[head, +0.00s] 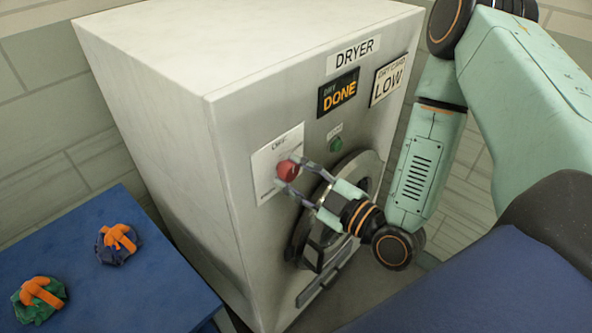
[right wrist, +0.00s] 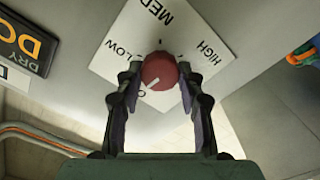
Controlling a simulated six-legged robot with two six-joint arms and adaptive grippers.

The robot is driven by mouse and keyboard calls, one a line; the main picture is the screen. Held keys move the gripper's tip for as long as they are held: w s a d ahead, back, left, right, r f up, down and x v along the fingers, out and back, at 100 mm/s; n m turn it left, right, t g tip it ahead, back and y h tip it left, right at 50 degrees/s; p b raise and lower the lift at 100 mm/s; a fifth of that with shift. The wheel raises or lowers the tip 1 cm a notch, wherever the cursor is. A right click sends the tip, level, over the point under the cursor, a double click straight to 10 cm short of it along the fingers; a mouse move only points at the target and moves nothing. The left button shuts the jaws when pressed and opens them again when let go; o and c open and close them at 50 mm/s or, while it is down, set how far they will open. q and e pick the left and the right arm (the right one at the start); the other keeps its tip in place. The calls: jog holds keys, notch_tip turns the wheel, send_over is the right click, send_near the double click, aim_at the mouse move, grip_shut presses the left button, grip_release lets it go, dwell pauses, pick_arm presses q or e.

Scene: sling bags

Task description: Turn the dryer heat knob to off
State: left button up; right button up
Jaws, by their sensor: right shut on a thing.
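The red heat knob (head: 287,170) sits on a white dial plate (head: 268,187) on the dryer's (head: 240,150) front. My right gripper (head: 290,171) has its fingers on either side of the knob and is shut on it. In the right wrist view the knob (right wrist: 160,70) is between the two fingertips (right wrist: 160,76). The plate reads MED, HIGH and LOW. The knob's white mark points lower left, toward a label starting with O that a finger partly hides. My left gripper is not in view.
A green button (head: 336,144) is right of the dial. A display (head: 338,93) reads DONE, and a card (head: 388,79) reads LOW. The round door (head: 308,232) is below my right gripper. Two bundles with orange straps (head: 118,243) (head: 40,297) lie on a blue table (head: 150,290).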

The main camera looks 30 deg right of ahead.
aim_at(293, 174)
jog(key=shift+f+n, duration=0.1)
jog(key=shift+n, duration=0.5)
jog(key=o, duration=1.2)
jog(key=shift+v, duration=3.85)
jog(key=shift+w, duration=0.1)
